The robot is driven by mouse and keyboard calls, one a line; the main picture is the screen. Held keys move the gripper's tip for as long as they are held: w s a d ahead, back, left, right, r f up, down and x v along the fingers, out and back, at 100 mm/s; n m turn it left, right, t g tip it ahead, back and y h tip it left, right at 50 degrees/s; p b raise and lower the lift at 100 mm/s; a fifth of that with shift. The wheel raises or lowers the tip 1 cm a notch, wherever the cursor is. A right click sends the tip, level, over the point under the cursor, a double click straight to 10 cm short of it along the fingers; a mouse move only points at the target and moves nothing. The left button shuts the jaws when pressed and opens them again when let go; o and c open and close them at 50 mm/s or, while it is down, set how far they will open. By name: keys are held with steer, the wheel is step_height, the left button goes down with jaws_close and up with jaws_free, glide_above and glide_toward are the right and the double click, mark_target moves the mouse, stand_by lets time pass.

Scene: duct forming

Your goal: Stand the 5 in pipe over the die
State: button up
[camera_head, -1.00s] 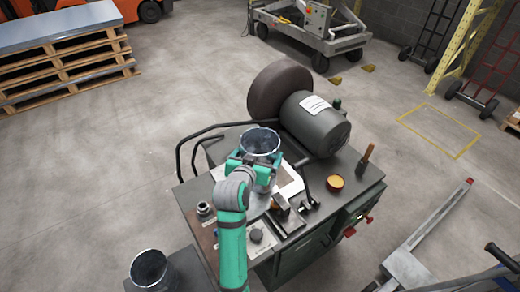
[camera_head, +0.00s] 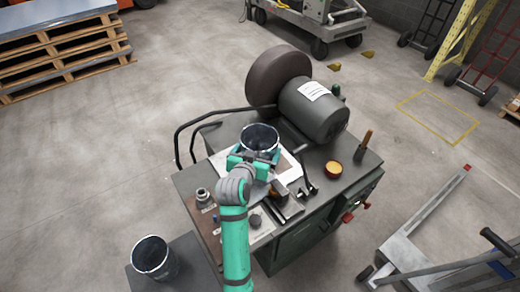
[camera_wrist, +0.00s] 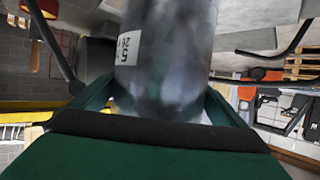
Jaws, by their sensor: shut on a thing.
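My gripper (camera_head: 253,161) is shut on a grey metal pipe (camera_head: 260,137) and holds it upright, open end up, over the machine bench. In the wrist view the pipe (camera_wrist: 168,50) sits between the green jaws and carries a white label that reads "5" and more, seen upside down. The die cannot be made out; the pipe and my gripper cover the middle of the bench. Whether the pipe's lower end touches anything cannot be told. A second pipe-like cylinder (camera_head: 155,258) stands open end up on a dark surface at the lower left.
The dark bench (camera_head: 350,185) carries a large motor (camera_head: 314,108) with a round wheel (camera_head: 279,78) behind the pipe. A bent black rail (camera_head: 190,127) runs along its left. An orange-topped tin (camera_head: 333,169), a brush (camera_head: 364,145) and small fittings (camera_head: 203,198) lie around.

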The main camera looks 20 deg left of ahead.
steer(key=shift+f, duration=0.25)
stand_by(0.5)
steer(key=o, duration=1.4)
steer(key=v, duration=1)
steer(key=shift+s+r, duration=0.2)
steer(key=shift+s, duration=0.15)
